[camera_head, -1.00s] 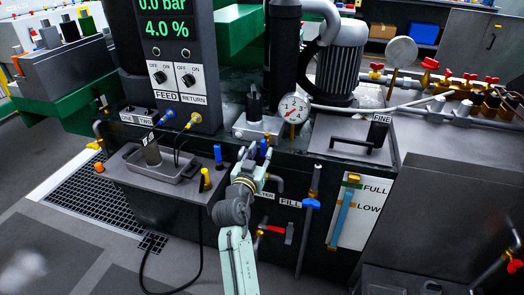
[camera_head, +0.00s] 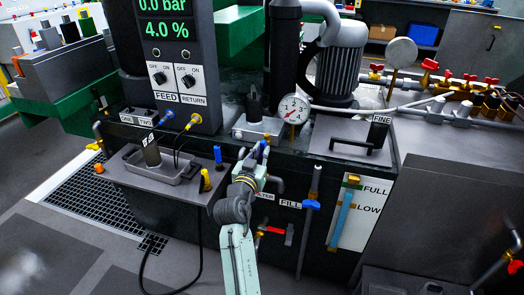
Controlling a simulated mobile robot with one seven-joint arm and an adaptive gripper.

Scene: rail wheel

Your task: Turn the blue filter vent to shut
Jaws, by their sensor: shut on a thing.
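The blue filter vent shows only as a small bit of blue (camera_head: 263,145) at the front top edge of the dark tank, mostly hidden by my gripper. My gripper (camera_head: 256,154) reaches up to it from below, with its fingers around the blue part, and is shut on it. The vent's exact angle cannot be made out. A label ending in "TER" (camera_head: 265,196), partly covered by my arm, is on the tank front just below.
A FILL pipe with a blue handle (camera_head: 311,204) stands right of my arm, and a red-handled valve (camera_head: 289,234) sits lower. A pressure gauge (camera_head: 294,109) is above right. A grey shelf with a tray (camera_head: 190,170) and blue and yellow knobs is left.

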